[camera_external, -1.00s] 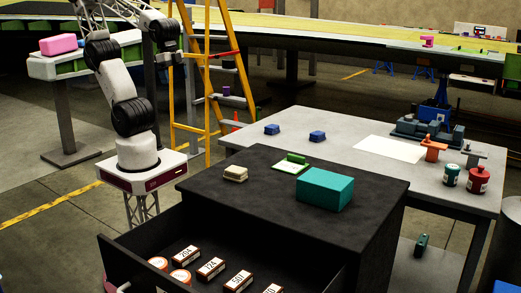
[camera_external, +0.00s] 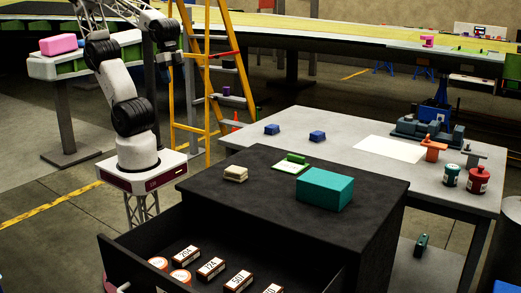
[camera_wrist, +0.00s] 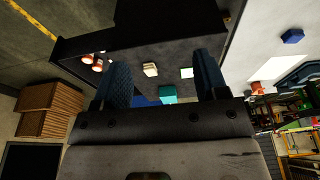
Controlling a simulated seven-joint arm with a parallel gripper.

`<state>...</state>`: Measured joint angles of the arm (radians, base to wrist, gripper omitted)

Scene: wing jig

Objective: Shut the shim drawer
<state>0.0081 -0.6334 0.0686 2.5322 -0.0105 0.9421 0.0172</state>
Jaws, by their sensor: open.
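The shim drawer (camera_external: 120,260) is pulled out of the black cabinet (camera_external: 370,225) at the bottom of the external view, and its near part is cut off by the frame. It holds several white-and-orange boxes with numbers and a few round orange-and-white containers. In the wrist view the drawer (camera_wrist: 72,45) shows at the upper left. My gripper (camera_wrist: 162,65) is open, with two blue textured fingers spread apart and nothing visibly held between them. It is well apart from the drawer.
On the cabinet top are a teal box (camera_external: 325,190), a beige block (camera_external: 235,173) and a green-and-white item (camera_external: 291,164). A grey workbench (camera_external: 330,130) stands behind. A yellow ladder (camera_external: 187,110) stands behind my arm. Brown stacked boxes (camera_wrist: 50,108) show at left in the wrist view.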

